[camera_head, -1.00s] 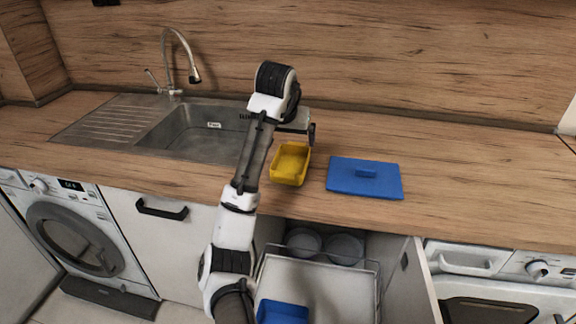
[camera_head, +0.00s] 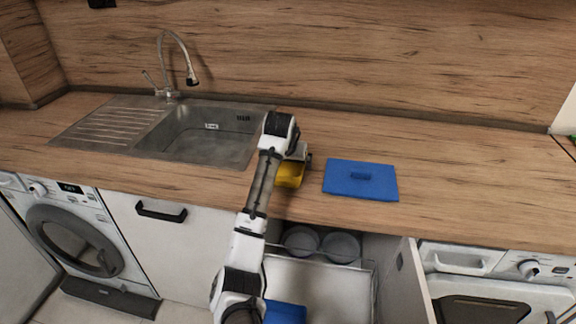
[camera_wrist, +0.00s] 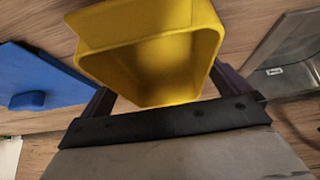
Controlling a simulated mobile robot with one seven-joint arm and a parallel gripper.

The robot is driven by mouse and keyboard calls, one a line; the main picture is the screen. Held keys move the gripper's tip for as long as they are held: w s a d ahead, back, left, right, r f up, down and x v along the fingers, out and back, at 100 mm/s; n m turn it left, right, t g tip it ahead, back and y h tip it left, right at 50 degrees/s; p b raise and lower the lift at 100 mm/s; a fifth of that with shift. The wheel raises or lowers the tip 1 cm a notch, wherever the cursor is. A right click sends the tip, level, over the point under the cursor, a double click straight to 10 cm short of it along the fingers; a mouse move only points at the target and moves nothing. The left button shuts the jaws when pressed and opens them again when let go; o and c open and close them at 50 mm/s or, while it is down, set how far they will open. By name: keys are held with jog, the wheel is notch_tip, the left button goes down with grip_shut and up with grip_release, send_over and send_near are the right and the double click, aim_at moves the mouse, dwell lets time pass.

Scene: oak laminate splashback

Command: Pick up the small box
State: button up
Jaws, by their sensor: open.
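The small yellow open-topped box (camera_head: 290,175) stands on the wooden counter between the sink and a blue lid. My gripper (camera_head: 295,157) is over the box in the head view and hides its back part. In the wrist view the yellow box (camera_wrist: 158,62) fills the upper middle, and I see into its empty inside. The fingers of my gripper (camera_wrist: 168,95) are spread, one at each side of the box's near end. The jaws are open, and I cannot tell whether either finger touches the box.
The blue lid (camera_head: 361,180) with a handle lies flat right of the box. The steel sink (camera_head: 205,130) is to the left. Below, an open drawer (camera_head: 325,285) holds a blue container (camera_head: 286,311) and round dishes at its back. The counter further right is clear.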

jog(key=shift+f, duration=0.3)
dwell(0.6)
jog(key=shift+c, duration=0.4)
jog(key=c, duration=0.7)
